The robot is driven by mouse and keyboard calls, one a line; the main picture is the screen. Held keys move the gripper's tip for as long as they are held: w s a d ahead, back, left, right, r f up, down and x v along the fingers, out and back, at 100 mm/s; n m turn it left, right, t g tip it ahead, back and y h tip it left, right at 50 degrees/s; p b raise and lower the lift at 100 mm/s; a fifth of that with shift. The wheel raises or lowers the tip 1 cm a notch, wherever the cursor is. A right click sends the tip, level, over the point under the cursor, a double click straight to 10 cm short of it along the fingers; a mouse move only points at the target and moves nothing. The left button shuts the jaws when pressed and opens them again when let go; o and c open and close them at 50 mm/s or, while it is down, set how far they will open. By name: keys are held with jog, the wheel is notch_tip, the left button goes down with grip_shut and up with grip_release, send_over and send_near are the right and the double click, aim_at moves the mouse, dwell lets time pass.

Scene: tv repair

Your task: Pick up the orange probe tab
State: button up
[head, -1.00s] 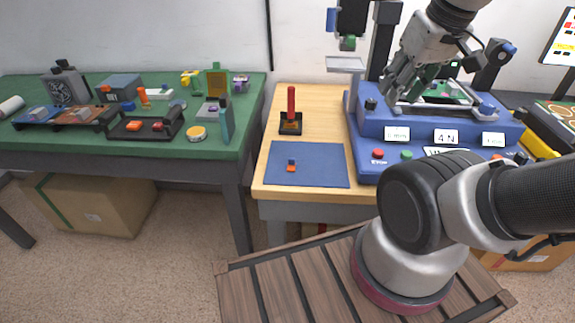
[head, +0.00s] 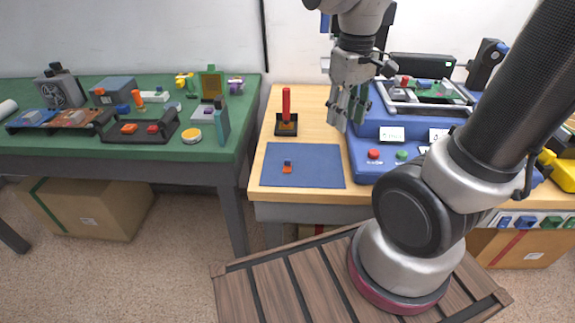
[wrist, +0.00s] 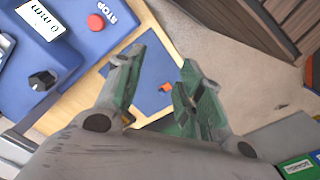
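The orange probe tab (head: 287,167) is a small orange piece with a dark blue upper part. It sits on the blue mat (head: 322,178) on the wooden table. In the wrist view the orange probe tab (wrist: 165,87) shows between my fingers, some way beyond them. My gripper (head: 347,113) hangs above the table, behind and right of the mat, beside the blue machine. In the wrist view my gripper (wrist: 160,75) has its green-padded fingers apart with nothing between them.
The blue machine (head: 374,176) with red and green buttons stands just right of the mat. A red upright tool in a black holder (head: 286,128) stands behind the mat. A green workbench (head: 60,138) with several parts is at left. The space over the mat is clear.

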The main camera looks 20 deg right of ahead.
jog(key=w+a+f+n+g, duration=0.2)
jog(key=w+a+f+n, duration=0.5)
jog(key=f, duration=0.4)
jog(key=n+t, duration=0.2)
send_over(288, 160)
jog(key=shift+s+d+f, duration=0.2)
jog(key=shift+d+f, duration=0.05)
jog(key=shift+f, duration=0.2)
jog(key=shift+w+a+r+n, duration=0.1)
jog(key=shift+w+r+n, duration=0.05)
jog(key=shift+w+n, duration=0.25)
jog(key=shift+n, duration=0.2)
jog(key=f, duration=0.8)
jog(key=shift+a, duration=0.2)
jog(key=shift+r, duration=0.1)
grip_shut()
